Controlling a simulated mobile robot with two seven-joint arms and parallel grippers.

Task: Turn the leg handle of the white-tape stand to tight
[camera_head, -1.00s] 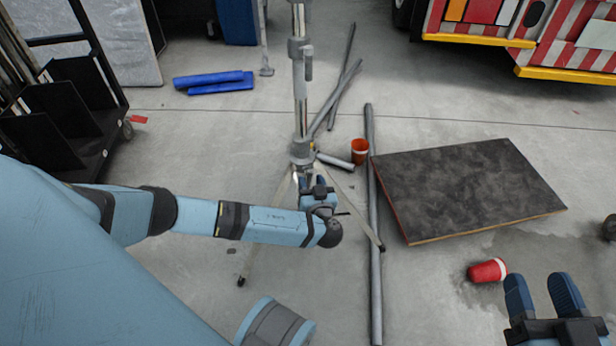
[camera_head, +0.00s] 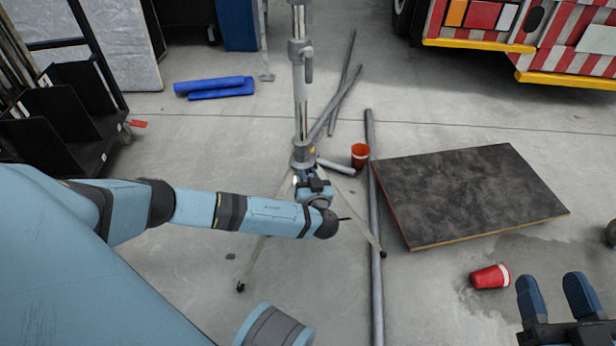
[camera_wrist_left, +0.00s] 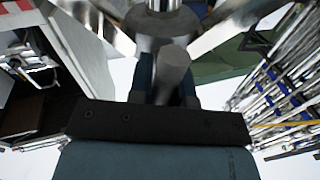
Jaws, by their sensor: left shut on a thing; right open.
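The silver stand (camera_head: 300,95) stands upright on spread legs in the middle of the head view. I cannot make out white tape on it. My left gripper (camera_head: 304,172) is at the stand's lower collar, where the legs meet. In the left wrist view, my left gripper (camera_wrist_left: 163,88) is shut on the grey leg handle (camera_wrist_left: 173,72), which sits between its fingers in front of the collar. My wrist hides the handle in the head view. My right gripper (camera_head: 556,298) is open and empty at the lower right, apart from the stand.
Grey pipes (camera_head: 372,240) lie just right of the stand. A dark board (camera_head: 470,195) lies beyond them. A black cart (camera_head: 62,125) stands left.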

